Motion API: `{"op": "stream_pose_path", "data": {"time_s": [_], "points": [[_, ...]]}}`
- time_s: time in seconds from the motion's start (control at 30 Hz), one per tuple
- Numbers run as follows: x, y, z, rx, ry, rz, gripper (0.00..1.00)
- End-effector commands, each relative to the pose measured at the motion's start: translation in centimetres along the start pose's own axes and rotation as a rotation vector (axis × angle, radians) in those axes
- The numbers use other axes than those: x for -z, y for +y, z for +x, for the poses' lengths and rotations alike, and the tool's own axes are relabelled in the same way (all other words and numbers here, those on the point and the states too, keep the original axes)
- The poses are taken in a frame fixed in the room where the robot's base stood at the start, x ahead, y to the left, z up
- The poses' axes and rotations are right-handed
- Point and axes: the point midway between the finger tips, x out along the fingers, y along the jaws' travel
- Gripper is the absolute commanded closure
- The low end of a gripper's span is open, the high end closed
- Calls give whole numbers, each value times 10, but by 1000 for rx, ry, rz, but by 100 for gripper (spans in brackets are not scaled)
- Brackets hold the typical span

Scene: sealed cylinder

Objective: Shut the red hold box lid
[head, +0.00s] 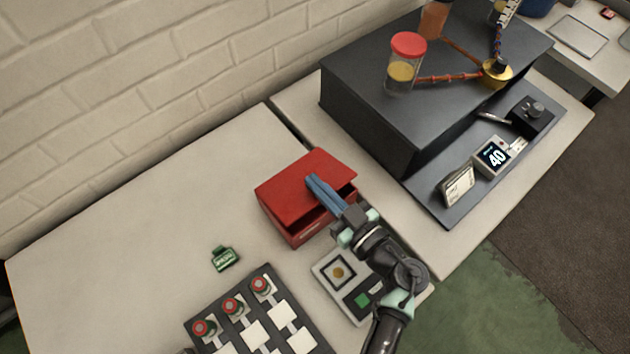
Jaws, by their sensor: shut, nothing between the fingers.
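The red hold box (290,226) stands on the pale table in the head view, near the table's right end. Its red lid (305,182) sits over it, tilted, with a dark gap showing under its front right edge. My gripper (312,182) is shut with nothing between its blue fingers. The fingertips lie over the top of the lid, near its middle; I cannot tell whether they touch it. My fingers and wrist hide part of the box's front right side.
A grey device with a green button (362,300) sits in front of the box. A green padlock-like item (224,259) lies to the left, near a dark panel with red-topped parts (233,306). A dark cabinet (375,120) stands behind right. The table's left part is clear.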

Motion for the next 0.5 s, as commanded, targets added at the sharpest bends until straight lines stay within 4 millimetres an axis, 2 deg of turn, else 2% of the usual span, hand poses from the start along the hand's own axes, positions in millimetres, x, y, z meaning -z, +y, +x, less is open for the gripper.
{"op": "stream_pose_path", "data": {"time_s": [0.03, 0.23, 0.5], "points": [[-14, 0, -2, -1, 30, 3, 100], [-25, 0, -10, -3, 119, 0, 100], [-31, 0, -15, -3, 123, -2, 100]]}}
